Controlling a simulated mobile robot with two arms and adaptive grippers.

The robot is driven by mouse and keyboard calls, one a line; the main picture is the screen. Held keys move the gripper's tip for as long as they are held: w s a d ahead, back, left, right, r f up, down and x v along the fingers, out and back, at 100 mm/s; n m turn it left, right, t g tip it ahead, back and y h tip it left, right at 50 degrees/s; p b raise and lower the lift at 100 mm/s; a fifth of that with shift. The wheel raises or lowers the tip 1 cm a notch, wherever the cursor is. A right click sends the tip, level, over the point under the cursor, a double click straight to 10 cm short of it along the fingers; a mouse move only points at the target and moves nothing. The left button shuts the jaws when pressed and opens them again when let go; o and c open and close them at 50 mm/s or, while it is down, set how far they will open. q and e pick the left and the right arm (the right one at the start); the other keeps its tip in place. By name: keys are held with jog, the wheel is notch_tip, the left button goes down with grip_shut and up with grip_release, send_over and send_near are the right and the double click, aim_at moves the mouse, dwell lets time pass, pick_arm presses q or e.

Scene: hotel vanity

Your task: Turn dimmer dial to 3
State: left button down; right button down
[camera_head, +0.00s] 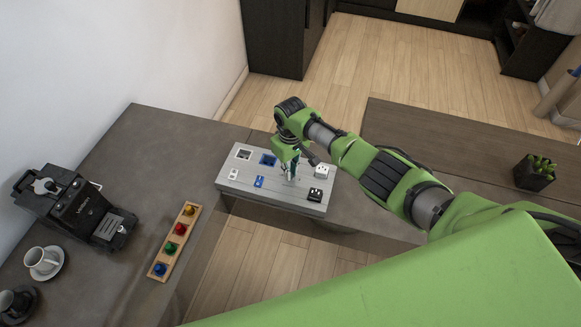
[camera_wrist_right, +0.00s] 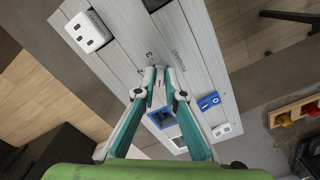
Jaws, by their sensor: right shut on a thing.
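The light grey control panel (camera_head: 222,178) lies across the gap between the counters in the head view, and it fills the middle of the right wrist view (camera_wrist_right: 205,55). My right gripper (camera_head: 291,173) reaches down onto it from above. In the right wrist view its fingertips (camera_wrist_right: 158,76) are closed together on the dimmer dial, which they almost fully cover. A printed 3 (camera_wrist_right: 150,56) shows on the panel just beyond the fingertips. The dial's pointer is hidden, so its setting cannot be read. My left gripper is not in view.
The panel also carries a blue switch (camera_head: 259,182), a white switch (camera_head: 234,174), a white socket block (camera_head: 323,172) and a black block (camera_head: 317,196). A coffee machine (camera_head: 75,210), a cup (camera_head: 41,260) and a wooden strip of coloured knobs (camera_head: 160,255) stand left.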

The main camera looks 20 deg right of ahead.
jog(key=m+p, duration=0.2)
jog(key=m, duration=0.4)
jog(key=shift+r+m, duration=0.1)
jog(key=shift+m, duration=0.2)
jog(key=m+p, duration=0.1)
jog(key=m, duration=0.2)
jog(key=shift+m, duration=0.3)
jog(key=m, duration=0.3)
jog(key=shift+m+p, duration=0.3)
jog(key=shift+p, duration=0.1)
jog(key=m, duration=1.1)
jog(key=shift+m, duration=0.3)
jog(key=shift+w+m, duration=0.1)
jog(key=shift+m, duration=1.8)
